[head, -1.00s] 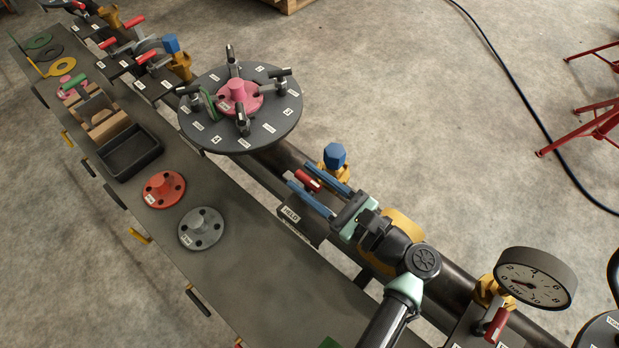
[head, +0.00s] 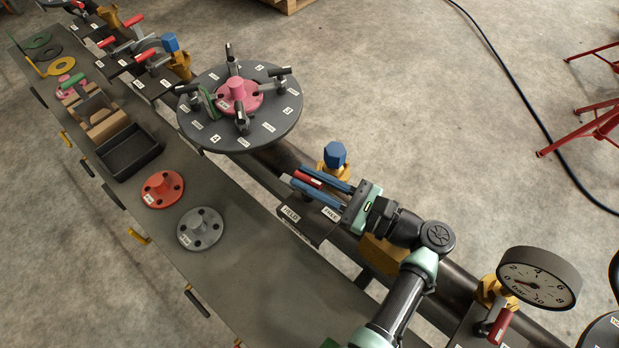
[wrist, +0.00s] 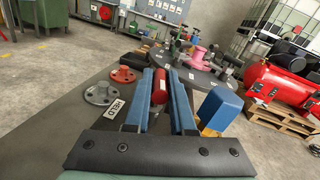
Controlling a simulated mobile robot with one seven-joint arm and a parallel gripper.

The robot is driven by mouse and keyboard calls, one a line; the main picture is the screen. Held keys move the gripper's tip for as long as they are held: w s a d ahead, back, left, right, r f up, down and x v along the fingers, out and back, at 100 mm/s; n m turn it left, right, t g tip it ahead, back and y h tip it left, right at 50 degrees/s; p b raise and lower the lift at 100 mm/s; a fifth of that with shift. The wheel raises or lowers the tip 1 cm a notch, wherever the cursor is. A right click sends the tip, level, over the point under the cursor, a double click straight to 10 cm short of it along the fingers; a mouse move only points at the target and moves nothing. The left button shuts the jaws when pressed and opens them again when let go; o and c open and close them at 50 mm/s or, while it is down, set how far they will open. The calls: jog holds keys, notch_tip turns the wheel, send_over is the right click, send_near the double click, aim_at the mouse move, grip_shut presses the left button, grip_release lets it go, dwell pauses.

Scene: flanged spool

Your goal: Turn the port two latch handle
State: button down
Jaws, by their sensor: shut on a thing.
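A short red latch handle (head: 308,179) stands beside the black plate with the white labels HELD (head: 290,214) and FREE (head: 330,213). My gripper (head: 300,176), with two long blue fingers, reaches from the right and is shut on this handle. In the wrist view the red handle (wrist: 159,88) lies between the blue fingers (wrist: 165,92), and the HELD label (wrist: 115,109) shows to their left. The handle's base and pivot are hidden by the fingers. I cannot read a port number on it.
A blue-capped yellow fitting (head: 335,155) stands close behind the fingers. A round dark plate (head: 270,125) with a pink flange is at upper left. A pressure gauge (head: 540,277) is at right. Red (head: 162,190) and grey (head: 200,229) flanges lie on the bench.

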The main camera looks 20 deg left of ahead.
aim_at(310, 179)
jog(key=c, duration=0.8)
grip_release()
jog(key=shift+o, duration=0.2)
notch_tip(310, 179, up, 10)
jog(key=shift+p, duration=1)
